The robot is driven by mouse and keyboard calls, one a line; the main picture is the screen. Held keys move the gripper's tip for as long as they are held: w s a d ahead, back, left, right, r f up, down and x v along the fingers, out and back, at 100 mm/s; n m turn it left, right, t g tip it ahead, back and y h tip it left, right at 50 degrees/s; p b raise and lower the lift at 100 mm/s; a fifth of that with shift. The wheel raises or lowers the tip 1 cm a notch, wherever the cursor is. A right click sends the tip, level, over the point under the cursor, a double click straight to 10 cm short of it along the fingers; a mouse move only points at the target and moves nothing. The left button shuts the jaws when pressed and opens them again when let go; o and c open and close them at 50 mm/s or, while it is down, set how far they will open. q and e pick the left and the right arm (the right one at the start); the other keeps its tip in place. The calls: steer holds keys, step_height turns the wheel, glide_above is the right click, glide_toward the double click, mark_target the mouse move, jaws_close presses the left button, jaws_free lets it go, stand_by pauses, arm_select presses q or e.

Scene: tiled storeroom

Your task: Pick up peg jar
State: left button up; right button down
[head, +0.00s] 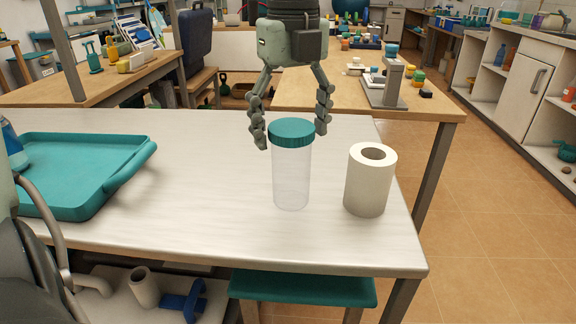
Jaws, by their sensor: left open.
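The peg jar (291,176) is a clear, tall jar with a teal screw lid, standing upright on the white table near its right end. I cannot make out any contents through its pale wall. My left gripper (291,132) reaches down from the top of the head view with its fingers spread open. One finger hangs to the left of the lid and the other to the right, at about lid height. I see no clear contact with the jar. My right gripper is not in view.
A white paper roll (367,183) stands close to the right of the jar, near the table's right edge. A teal tray (72,204) lies at the table's left. The tabletop between tray and jar is clear. A teal stool (303,288) sits below the front edge.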

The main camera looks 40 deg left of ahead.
mark_target(290, 170)
arm_select(q)
steer(key=f, duration=0.4)
steer(key=s+f, duration=0.1)
steer(key=f, duration=0.2)
steer(key=shift+d, duration=0.2)
steer(key=shift+c, duration=0.4)
steer(key=c, duration=1)
